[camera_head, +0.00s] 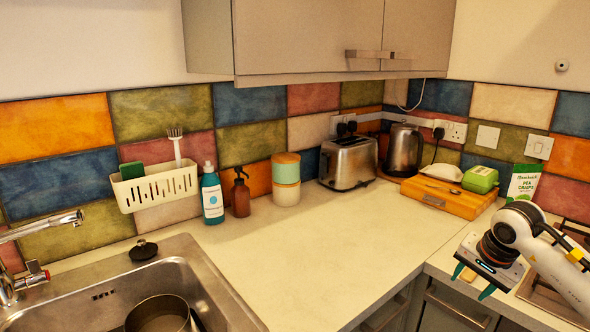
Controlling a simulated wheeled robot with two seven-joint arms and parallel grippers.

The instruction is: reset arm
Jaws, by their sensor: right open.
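My right gripper (472,282) is at the lower right, at the end of my white arm. Its two teal-tipped fingers are spread apart with nothing between them. It hangs over the front edge of the right-hand counter, near the cabinet fronts, and touches no object that I can see. My left gripper does not show in the head view.
A sink (188,262) with a pot (160,312) is at lower left. The middle worktop (300,260) is clear. Bottles, canisters, a toaster (348,163), a kettle (404,150) and a wooden box (445,198) stand along the wall. A cabinet (310,40) hangs above.

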